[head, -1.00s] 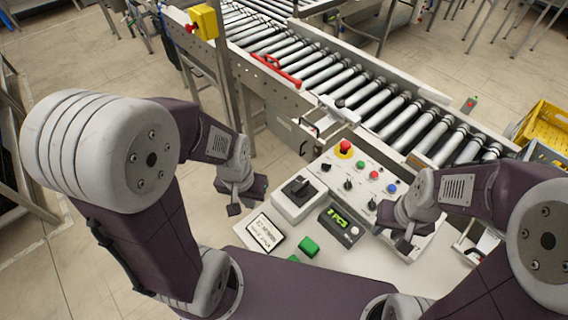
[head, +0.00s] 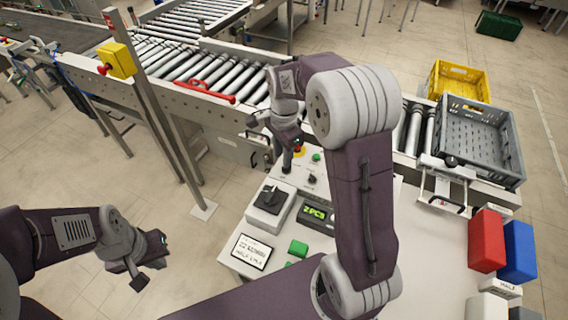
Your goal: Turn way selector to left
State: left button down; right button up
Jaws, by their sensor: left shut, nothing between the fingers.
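A large black rotary knob (head: 268,198) sits on a grey box on the bench. The control panel (head: 290,180) behind it carries a smaller black knob (head: 311,180), a green button (head: 316,157) and a red button (head: 298,148). I cannot tell from any label which knob is the way selector. My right gripper (head: 268,135) hangs over the back left of the panel, apart from the large knob. Its jaw opening is unclear, and its arm hides the panel's right part. My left gripper (head: 140,272) is shut and empty, left of the bench over the floor.
Red (head: 486,240) and blue (head: 518,251) bins stand at the right. The roller conveyor (head: 190,65) lies behind, with a grey crate (head: 470,140).

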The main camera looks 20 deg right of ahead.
jog(key=w+d+f+m, duration=0.3)
jog(key=w+d, duration=0.1)
jog(key=w, duration=0.1)
jog(key=f, duration=0.5)
jog(key=f+p, duration=0.1)
jog(key=f, duration=0.2)
jog(key=shift+a+f, duration=0.3)
grip_shut()
